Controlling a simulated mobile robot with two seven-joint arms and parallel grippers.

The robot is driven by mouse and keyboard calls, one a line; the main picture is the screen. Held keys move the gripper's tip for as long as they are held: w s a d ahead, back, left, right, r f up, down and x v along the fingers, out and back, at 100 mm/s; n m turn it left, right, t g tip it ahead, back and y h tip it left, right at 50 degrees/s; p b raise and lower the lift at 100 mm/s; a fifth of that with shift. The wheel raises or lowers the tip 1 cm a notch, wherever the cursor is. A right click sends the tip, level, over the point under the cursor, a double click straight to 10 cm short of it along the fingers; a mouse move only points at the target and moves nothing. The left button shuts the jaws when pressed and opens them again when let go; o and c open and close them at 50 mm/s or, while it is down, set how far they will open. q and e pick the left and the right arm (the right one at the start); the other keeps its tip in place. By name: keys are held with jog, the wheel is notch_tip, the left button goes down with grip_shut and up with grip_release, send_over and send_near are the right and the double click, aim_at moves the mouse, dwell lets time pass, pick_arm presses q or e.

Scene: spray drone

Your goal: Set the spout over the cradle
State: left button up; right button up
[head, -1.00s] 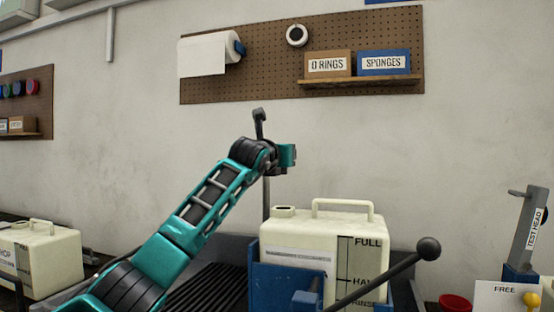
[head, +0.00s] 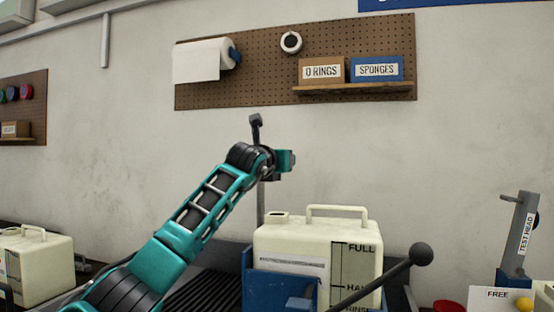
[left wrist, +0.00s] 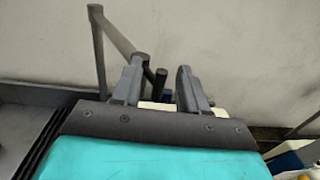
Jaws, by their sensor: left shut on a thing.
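The spout is a grey bent pipe (left wrist: 115,32) on an upright post in the left wrist view. Its dark top (head: 256,124) shows above my left gripper in the head view. My left gripper (left wrist: 158,82) is shut on the spout's downward end, though the fingers partly hide the hold. In the head view my gripper (head: 284,161) is above and behind the jug. A blue holder (head: 272,289), apparently the cradle, stands around the front of a cream jug (head: 335,240) marked FULL. My right gripper is in neither view.
A lever with a black ball (head: 420,254) slants up at the jug's right. Another cream jug (head: 40,265) stands at the far left. A grey test head (head: 522,235) stands at the right. A pegboard (head: 260,75) hangs on the wall behind.

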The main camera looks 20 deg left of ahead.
pick_arm(q)
jog(key=shift+s+d+r, duration=0.1)
jog(key=shift+d+r, duration=0.2)
jog(key=shift+r, duration=0.15)
jog(key=s+b, duration=0.3)
jog(key=s, duration=0.9)
jog(key=shift+s+f, duration=0.35)
jog(key=shift+f, duration=0.05)
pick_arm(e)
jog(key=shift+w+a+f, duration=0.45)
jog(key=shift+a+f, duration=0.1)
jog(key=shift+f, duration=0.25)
